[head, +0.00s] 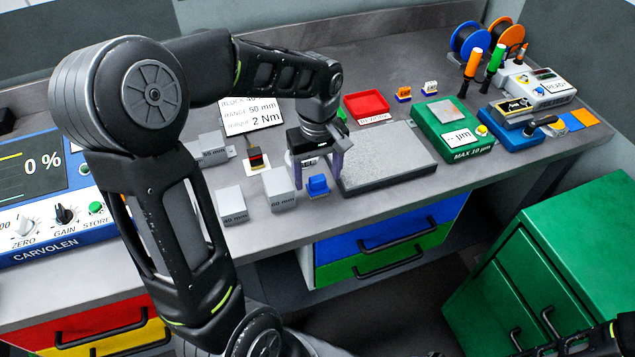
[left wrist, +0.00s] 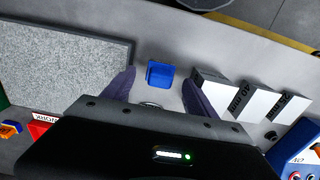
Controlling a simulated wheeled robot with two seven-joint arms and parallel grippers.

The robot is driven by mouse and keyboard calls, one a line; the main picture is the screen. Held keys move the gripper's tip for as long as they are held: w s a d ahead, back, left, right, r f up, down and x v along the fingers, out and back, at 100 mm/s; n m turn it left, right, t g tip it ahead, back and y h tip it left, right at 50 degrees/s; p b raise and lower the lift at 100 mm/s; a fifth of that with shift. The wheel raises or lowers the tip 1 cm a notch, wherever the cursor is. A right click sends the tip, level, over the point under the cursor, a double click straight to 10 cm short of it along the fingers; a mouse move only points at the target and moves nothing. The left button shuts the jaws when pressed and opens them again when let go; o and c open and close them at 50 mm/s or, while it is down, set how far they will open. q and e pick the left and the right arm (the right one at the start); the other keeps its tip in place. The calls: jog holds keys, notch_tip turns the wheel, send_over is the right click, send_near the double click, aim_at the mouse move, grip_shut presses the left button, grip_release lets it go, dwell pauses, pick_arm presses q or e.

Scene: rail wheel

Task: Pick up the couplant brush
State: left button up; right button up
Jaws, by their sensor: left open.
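No couplant brush can be clearly made out in either view. My left gripper (head: 317,180) is open and points down over the bench, its two purple fingers apart with nothing held between them. A small blue block (head: 318,186) stands at the fingertips in the head view. In the left wrist view the blue block (left wrist: 160,74) appears between the open fingers (left wrist: 158,79). A round rim (left wrist: 150,103) shows partly behind the gripper body; a pale container (head: 299,157) is partly hidden behind the fingers in the head view.
Grey blocks (head: 279,190) stand left of the fingers, with a small red-and-black item (head: 256,160) behind them. A grey slab (head: 390,172) lies right.

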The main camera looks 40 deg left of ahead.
aim_at(318, 178)
pick_arm(q)
jog(key=shift+f, duration=1.4)
jog(key=c, duration=1.5)
jog(key=shift+o, duration=0.2)
jog(key=shift+r, duration=0.15)
notch_tip(318, 178, up, 10)
jog(key=shift+f+b, duration=0.1)
jog(key=shift+b, duration=0.6)
jog(key=o, duration=0.7)
jog(key=c, duration=0.5)
